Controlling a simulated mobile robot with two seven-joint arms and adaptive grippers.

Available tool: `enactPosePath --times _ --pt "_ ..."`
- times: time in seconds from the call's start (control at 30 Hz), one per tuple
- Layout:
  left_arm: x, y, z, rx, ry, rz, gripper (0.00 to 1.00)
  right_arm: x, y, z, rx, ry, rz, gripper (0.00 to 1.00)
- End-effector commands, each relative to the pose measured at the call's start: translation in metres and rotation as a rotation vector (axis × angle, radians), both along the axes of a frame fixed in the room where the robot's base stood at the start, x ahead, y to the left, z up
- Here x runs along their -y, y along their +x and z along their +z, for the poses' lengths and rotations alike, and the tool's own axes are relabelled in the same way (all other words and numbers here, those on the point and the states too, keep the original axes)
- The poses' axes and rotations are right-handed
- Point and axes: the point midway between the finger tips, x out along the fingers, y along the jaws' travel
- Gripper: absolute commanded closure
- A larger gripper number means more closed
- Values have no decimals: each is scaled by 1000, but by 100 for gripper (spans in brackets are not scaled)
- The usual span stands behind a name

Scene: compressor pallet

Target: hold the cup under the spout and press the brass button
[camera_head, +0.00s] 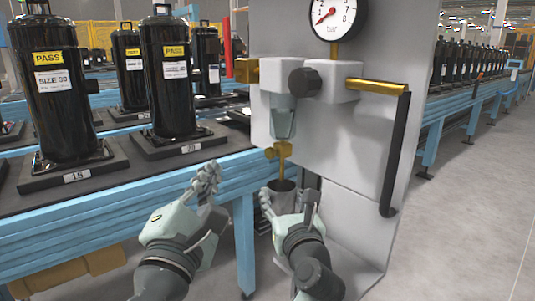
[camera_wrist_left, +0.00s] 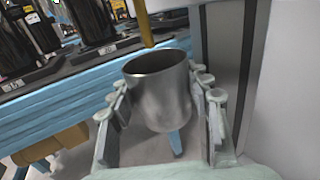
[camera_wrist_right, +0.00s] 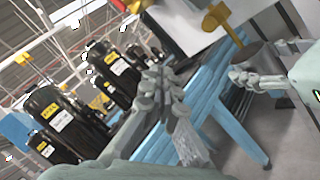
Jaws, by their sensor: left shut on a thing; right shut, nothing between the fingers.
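A metal cup (camera_head: 281,186) is held upright by my left gripper (camera_head: 291,203), shut around its sides. In the left wrist view the cup (camera_wrist_left: 158,95) looks empty between the fingers (camera_wrist_left: 160,92). The brass spout (camera_head: 280,152) hangs just above the cup; its lower end (camera_wrist_left: 145,24) shows behind the rim. A brass block (camera_head: 246,71) sticks out at the left of the dispenser; I cannot tell for certain that it is the button. My right gripper (camera_head: 205,182) is shut and empty, left of the cup and below the brass block. Its fingers (camera_wrist_right: 160,82) also show in the right wrist view.
The grey panel (camera_head: 345,150) carries a pressure gauge (camera_head: 334,14), a brass pipe (camera_head: 376,87) and a black hose (camera_head: 394,155). Black compressors (camera_head: 58,110) stand on a blue conveyor (camera_head: 110,195) at left. The floor (camera_head: 480,210) at right is clear.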

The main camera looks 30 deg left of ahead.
Motion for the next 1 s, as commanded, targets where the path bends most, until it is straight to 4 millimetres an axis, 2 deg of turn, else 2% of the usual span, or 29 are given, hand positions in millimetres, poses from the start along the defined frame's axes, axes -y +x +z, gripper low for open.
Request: enactPosePath --times 0.6,0.8,1.0 --pt "0 0 0 0 0 0 85 26 70 0 0 1 -2 100" --pt "0 0 0 1 1 0 85 29 80 0 1 2 0 100" --pt "0 0 0 1 1 0 85 30 81 0 1 2 0 100"
